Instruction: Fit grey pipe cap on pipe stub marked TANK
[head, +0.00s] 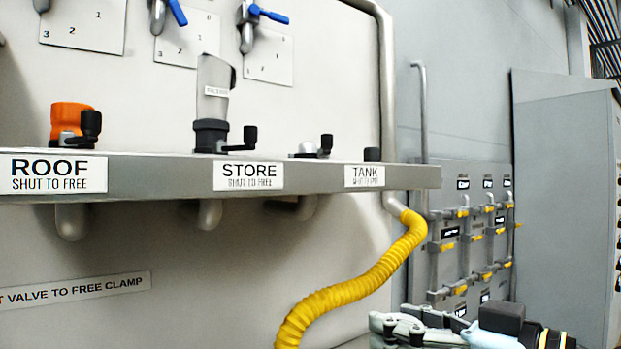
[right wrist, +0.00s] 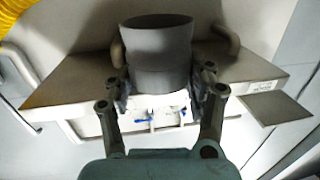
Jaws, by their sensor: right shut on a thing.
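The bench's TANK label (head: 364,176) is on the front edge of the grey shelf (head: 140,178), towards its right end. A short, low, pale stub (head: 308,149) with a black clamp handle (head: 326,143) stands on the shelf left of that label. My right gripper (head: 400,326) is low at the bottom edge of the head view, below and right of the shelf. In the right wrist view it is shut on a grey cylindrical piece, seemingly the pipe cap (right wrist: 158,52), between its fingers. In the head view I cannot make the cap out. My left gripper is out of view.
An orange cap (head: 70,117) sits by ROOF and a grey fitting (head: 211,130) stands by STORE. A small dark piece (head: 372,154) is near the shelf's right end. A yellow corrugated hose (head: 350,287) hangs below, left of my gripper. A grey cabinet (head: 565,200) is at right.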

